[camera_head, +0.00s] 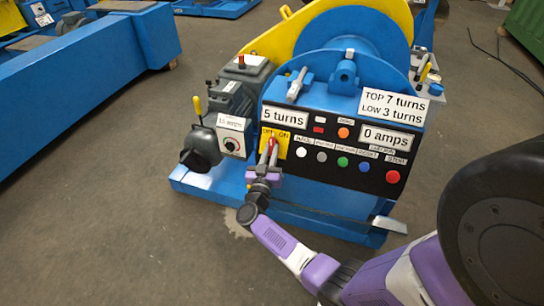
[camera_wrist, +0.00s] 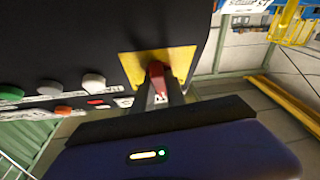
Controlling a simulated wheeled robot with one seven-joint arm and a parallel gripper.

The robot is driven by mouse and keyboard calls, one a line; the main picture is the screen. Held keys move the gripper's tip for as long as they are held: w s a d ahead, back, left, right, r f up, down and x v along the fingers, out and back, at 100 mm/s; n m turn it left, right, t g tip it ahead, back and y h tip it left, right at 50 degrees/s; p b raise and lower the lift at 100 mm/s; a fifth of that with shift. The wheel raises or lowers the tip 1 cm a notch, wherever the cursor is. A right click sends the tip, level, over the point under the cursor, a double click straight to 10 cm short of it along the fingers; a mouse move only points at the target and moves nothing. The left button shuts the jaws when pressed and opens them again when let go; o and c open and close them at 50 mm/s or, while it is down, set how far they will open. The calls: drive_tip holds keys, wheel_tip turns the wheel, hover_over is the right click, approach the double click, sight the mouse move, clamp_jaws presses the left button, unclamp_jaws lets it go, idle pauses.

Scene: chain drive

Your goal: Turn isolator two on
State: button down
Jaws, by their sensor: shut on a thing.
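A yellow isolator plate (camera_head: 284,149) marked OFF and ON is on the black front panel of a blue machine, at its left end. Its red handle (camera_head: 272,143) stands out in front of it. My gripper (camera_head: 268,156) reaches up to the plate from below and is shut on the red handle. In the wrist view the handle (camera_wrist: 156,72) lies at the tips of my gripper (camera_wrist: 162,95), in front of the yellow plate (camera_wrist: 184,62). The fingers partly cover the handle, and I cannot tell which mark it points to. No isolator number is readable.
The black panel (camera_head: 330,188) carries several buttons close right of my gripper, including a red stop button (camera_head: 393,177). A grey motor box (camera_head: 232,143) stands close on the left. A metal pedal (camera_head: 390,224) juts out low at right. Open floor (camera_head: 110,230) lies left.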

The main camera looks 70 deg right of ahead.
drive_tip(key=shift+w+r+m+g+y+b, duration=0.15)
drive_tip(key=shift+m+g+y+b, duration=0.25)
drive_tip(key=shift+m+g+b, duration=1.55)
drive_tip(key=shift+w+f+m+g+y+b, duration=0.1)
drive_tip(key=shift+w+m+g+y, duration=0.25)
drive_tip(key=shift+m+g, duration=1.85)
drive_tip(key=shift+w+r+m+g+y+b, duration=0.1)
drive_tip(key=shift+m+g+y+b, duration=0.65)
drive_tip(key=shift+m, duration=2.9)
drive_tip(key=shift+s+h, duration=0.1)
drive_tip(key=shift+h, duration=0.2)
drive_tip(key=c, duration=1.4)
unclamp_jaws()
drive_tip(key=shift+o, duration=0.2)
drive_tip(key=v, duration=0.7)
drive_tip(key=shift+a, duration=0.35)
drive_tip(key=shift+w+m, duration=0.2)
drive_tip(key=shift+m, duration=0.1)
